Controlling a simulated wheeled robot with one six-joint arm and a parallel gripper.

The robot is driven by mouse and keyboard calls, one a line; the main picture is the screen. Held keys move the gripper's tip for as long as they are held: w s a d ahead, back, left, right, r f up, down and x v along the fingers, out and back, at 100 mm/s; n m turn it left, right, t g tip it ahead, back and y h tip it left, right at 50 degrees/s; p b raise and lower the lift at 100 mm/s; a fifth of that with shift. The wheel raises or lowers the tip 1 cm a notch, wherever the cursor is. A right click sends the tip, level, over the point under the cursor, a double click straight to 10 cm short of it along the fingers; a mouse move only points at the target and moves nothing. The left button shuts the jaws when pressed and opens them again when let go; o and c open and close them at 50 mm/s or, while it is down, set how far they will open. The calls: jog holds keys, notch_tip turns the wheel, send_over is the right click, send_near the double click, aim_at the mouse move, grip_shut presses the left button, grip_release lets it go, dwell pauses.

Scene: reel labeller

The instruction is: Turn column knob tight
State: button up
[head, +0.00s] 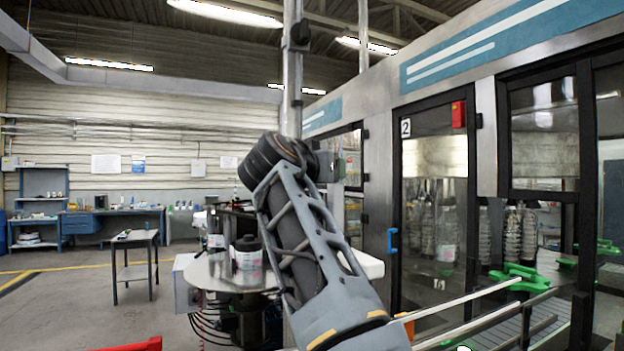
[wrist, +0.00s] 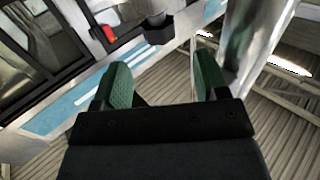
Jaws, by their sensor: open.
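A steel column (head: 292,75) rises behind my arm in the head view, with a black clamp-like fitting (head: 299,33) high on it. I cannot make out the knob's shape there. In the wrist view my gripper (wrist: 162,80) is open, its two green fingers spread and nothing between them. A dark blocky part (wrist: 158,31) on a grey rod shows beyond the fingertips, roughly in line with the gap; it may be the knob, but I cannot tell. The column (wrist: 258,35) stands to the right of the fingers. In the head view my gripper is hidden behind my arm.
The labelling machine's glazed doors (head: 435,210) and blue-striped top panel (head: 500,45) fill the right side. A round machine table (head: 215,278) with a reel-like item (head: 248,258) sits left of my arm. A small table (head: 135,240) stands on open floor farther left.

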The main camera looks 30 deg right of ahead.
jog(key=b+v, duration=0.1)
jog(key=v, duration=0.4)
jog(key=shift+s+a, duration=0.2)
jog(key=shift+a, duration=0.05)
